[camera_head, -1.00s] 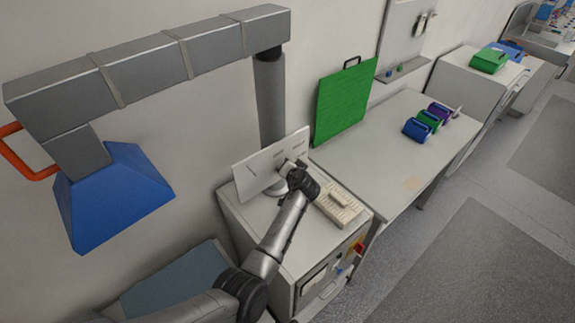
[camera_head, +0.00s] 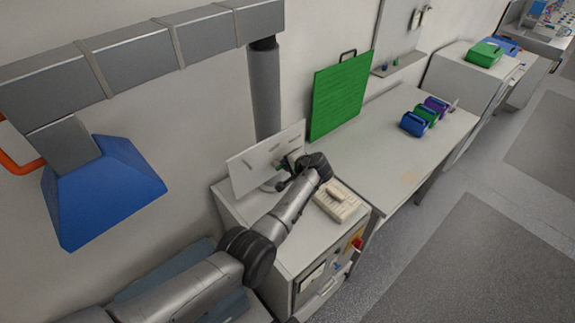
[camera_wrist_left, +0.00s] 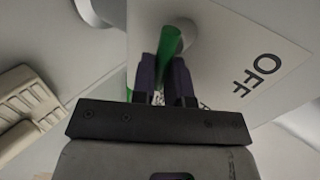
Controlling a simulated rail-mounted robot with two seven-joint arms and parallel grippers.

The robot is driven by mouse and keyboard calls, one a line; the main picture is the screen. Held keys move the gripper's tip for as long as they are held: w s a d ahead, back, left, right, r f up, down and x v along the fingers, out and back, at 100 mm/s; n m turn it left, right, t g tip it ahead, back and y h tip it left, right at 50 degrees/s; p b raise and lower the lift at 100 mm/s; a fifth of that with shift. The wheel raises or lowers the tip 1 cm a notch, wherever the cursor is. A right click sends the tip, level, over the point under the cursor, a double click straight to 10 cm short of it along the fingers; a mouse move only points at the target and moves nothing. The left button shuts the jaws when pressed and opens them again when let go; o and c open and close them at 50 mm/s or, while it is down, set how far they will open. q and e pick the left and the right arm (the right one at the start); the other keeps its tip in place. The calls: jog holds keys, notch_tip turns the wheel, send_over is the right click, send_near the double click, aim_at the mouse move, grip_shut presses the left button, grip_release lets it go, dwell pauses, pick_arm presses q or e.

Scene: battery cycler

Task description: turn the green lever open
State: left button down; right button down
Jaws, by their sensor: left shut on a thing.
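The green lever (camera_wrist_left: 168,42) is mounted on a white panel (camera_wrist_left: 205,25) that carries the printed word OFF at its right in the left wrist view. My left gripper (camera_wrist_left: 165,75) is shut on the lever, with one dark finger on each side of it. In the head view the panel (camera_head: 250,172) stands tilted on top of a white cabinet. There the left gripper (camera_head: 283,178) is in front of the panel's right part, and only a small green bit of the lever shows. My right gripper is in neither view.
A beige keyboard-like block (camera_head: 338,203) lies on the cabinet (camera_head: 285,238), right of the gripper. A grey post (camera_head: 265,95) rises behind the panel. A green board (camera_head: 340,95) leans on the wall above the table (camera_head: 385,165), whose middle is mostly clear.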

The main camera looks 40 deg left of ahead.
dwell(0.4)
pick_arm(q)
jog(key=shift+f, duration=0.1)
jog(key=c, duration=1.1)
grip_release()
jog(key=v, duration=1.4)
jog(key=shift+w+a, duration=0.1)
